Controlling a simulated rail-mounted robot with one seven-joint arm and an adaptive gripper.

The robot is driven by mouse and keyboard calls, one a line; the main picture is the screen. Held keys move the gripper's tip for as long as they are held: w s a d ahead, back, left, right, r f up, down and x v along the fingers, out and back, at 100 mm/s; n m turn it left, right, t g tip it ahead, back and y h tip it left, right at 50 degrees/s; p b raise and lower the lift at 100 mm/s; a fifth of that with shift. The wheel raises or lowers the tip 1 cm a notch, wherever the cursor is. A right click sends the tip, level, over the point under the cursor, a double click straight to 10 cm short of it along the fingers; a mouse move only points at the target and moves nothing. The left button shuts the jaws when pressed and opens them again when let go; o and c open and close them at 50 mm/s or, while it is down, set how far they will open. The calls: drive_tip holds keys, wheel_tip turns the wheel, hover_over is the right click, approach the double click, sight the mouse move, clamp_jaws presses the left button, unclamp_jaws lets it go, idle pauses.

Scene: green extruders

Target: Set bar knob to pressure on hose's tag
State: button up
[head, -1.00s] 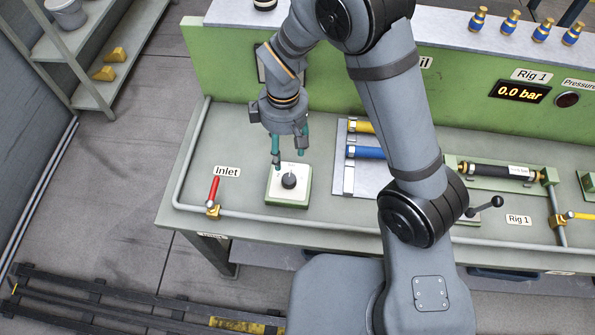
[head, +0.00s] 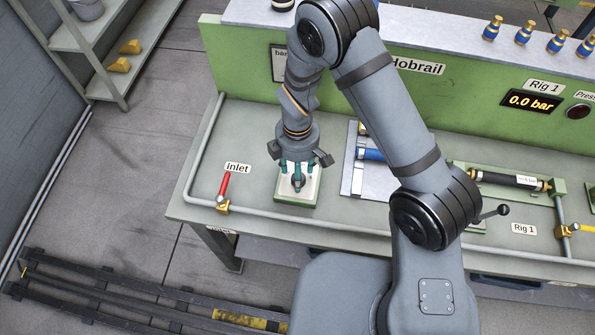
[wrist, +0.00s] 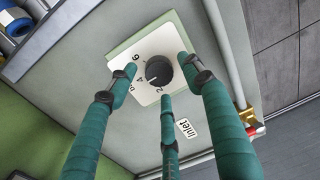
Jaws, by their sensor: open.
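A black hose (head: 494,178) lies in a green holder at right, with a white tag (head: 528,181) too small to read.
A red-handled inlet valve (head: 223,188) and grey pipe (head: 300,222) are close to the box's left and front. The Rig 1 display (head: 531,102) reads 0.0 bar.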

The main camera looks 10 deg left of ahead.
drive_tip(key=shift+f, duration=0.5)
drive_tip(key=c, duration=0.4)
drive_tip(key=c, duration=0.7)
